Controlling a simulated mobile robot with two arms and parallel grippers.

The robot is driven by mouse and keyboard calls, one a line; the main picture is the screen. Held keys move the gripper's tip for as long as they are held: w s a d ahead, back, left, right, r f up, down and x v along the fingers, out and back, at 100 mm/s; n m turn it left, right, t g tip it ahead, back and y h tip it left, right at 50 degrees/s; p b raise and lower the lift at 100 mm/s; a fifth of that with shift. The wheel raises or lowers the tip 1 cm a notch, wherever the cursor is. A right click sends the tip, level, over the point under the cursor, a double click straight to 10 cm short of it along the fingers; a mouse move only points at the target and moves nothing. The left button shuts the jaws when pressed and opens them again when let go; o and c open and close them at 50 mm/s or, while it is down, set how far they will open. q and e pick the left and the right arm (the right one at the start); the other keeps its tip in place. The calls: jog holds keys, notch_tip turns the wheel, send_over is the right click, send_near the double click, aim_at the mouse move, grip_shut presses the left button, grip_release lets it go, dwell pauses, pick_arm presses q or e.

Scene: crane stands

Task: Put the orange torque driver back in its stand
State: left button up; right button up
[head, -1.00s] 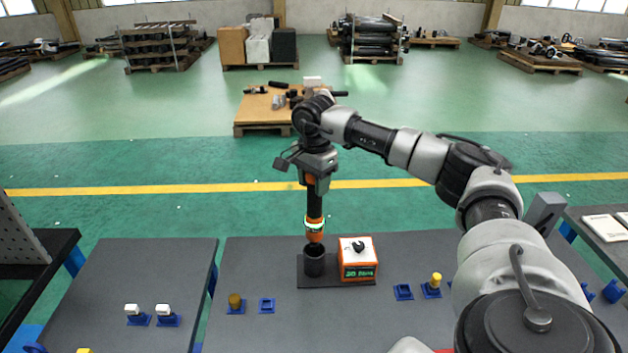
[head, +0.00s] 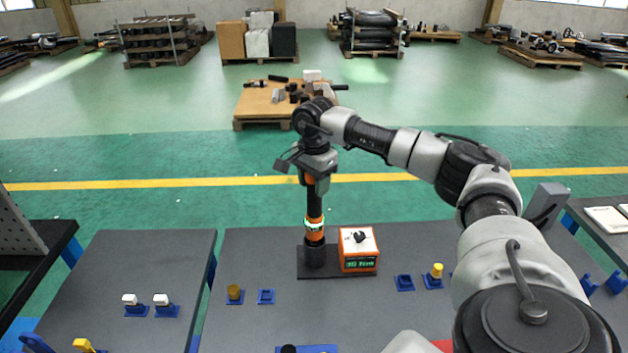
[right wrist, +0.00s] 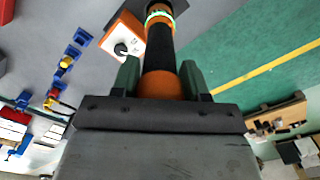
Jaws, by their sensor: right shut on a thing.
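The orange and black torque driver (head: 314,215) hangs upright from my right gripper (head: 314,176), which is shut on its upper part. In the right wrist view the driver (right wrist: 160,50) runs between the two dark green fingers of my gripper (right wrist: 161,78). A green lit ring shows near its lower end. The black cup-shaped stand (head: 316,256) is on a dark base plate beside an orange box with a white top (head: 358,250). The driver's lower orange end is at the cup's mouth; its tip is hidden, apparently inside. My left gripper is not in view.
White-topped pieces (head: 161,300) stand on the left table.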

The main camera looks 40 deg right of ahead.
aim_at(314, 198)
jog(key=shift+f+b, duration=1.4)
jog(key=shift+f, duration=0.9)
jog(key=o, duration=1.3)
jog(key=shift+o, duration=0.2)
jog(key=shift+f, duration=0.1)
jog(key=shift+r+p, duration=1.95)
jog(key=shift+r, duration=0.65)
jog(key=shift+r, duration=0.4)
notch_tip(314, 198, up, 9)
jog(key=shift+a+f+b, duration=0.1)
jog(key=shift+b, duration=1)
jog(key=shift+r, duration=0.6)
